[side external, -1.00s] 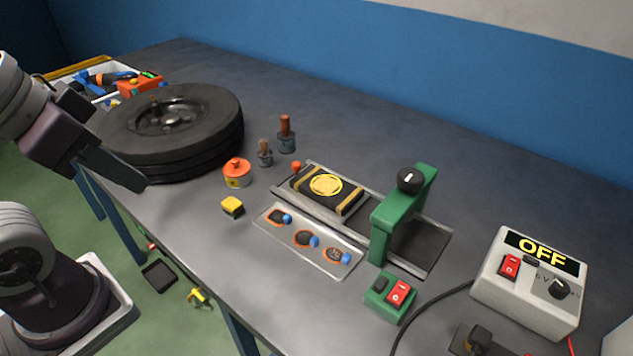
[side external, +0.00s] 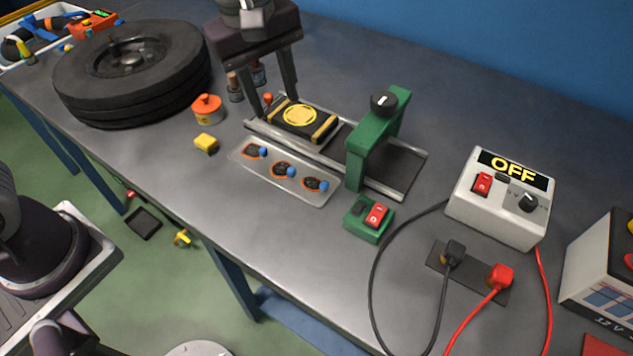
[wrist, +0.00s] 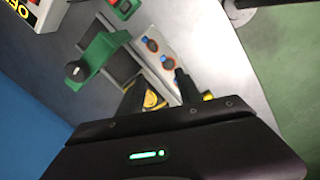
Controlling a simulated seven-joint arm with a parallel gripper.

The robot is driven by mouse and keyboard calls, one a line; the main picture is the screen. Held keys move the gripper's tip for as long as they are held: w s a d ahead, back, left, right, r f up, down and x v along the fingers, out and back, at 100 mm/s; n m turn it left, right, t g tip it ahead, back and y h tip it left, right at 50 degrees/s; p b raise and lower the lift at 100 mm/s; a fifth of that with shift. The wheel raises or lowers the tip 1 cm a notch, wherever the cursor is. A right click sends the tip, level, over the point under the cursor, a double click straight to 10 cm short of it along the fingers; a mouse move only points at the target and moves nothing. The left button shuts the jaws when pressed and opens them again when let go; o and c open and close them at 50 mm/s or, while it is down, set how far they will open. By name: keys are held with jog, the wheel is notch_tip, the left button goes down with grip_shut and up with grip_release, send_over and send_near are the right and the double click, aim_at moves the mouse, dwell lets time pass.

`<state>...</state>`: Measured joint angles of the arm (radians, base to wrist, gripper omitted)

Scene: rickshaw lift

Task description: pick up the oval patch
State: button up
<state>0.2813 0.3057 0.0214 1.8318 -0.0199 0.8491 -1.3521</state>
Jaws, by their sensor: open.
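A clear tray (side external: 240,157) lies on the bench with three dark, orange-rimmed patches in a row: a left patch (side external: 252,151), a middle patch (side external: 281,170) and a right patch (side external: 313,185). Each has a blue knob. I cannot tell which is oval. My gripper (side external: 274,103) is open and points down behind the tray's left end, near a black block with a yellow disc (side external: 299,115). In the wrist view, two patches show clearly, one (wrist: 151,45) and another (wrist: 168,62); a finger of my gripper (wrist: 158,84) covers the area of the third.
A green press (side external: 372,140) stands on the rail right of the block. A green switch box (side external: 369,218) is in front of it. A yellow cube (side external: 206,143), orange-lidded tin (side external: 207,108) and tyre (side external: 130,75) stand left. An OFF power box (side external: 498,200) is right, with cables.

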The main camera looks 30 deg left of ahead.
aim_at(322, 182)
jog(key=w+d+f+n, duration=0.1)
jog(key=d+f, duration=0.1)
jog(key=f, duration=0.2)
jog(key=w+d+f+n+g, duration=0.1)
jog(key=w+d+f+n, duration=0.1)
jog(key=f, duration=0.2)
jog(key=w+d+f+n, duration=0.1)
jog(key=d+f+n, duration=0.1)
jog(key=f, duration=0.2)
jog(key=shift+w+d+f+g+y, duration=0.15)
jog(key=shift+w+d+g+y, duration=0.05)
jog(key=shift+g+y, duration=0.1)
jog(key=shift+n, duration=0.4)
notch_tip(322, 182, down, 8)
jog(key=shift+f, duration=0.1)
grip_shut()
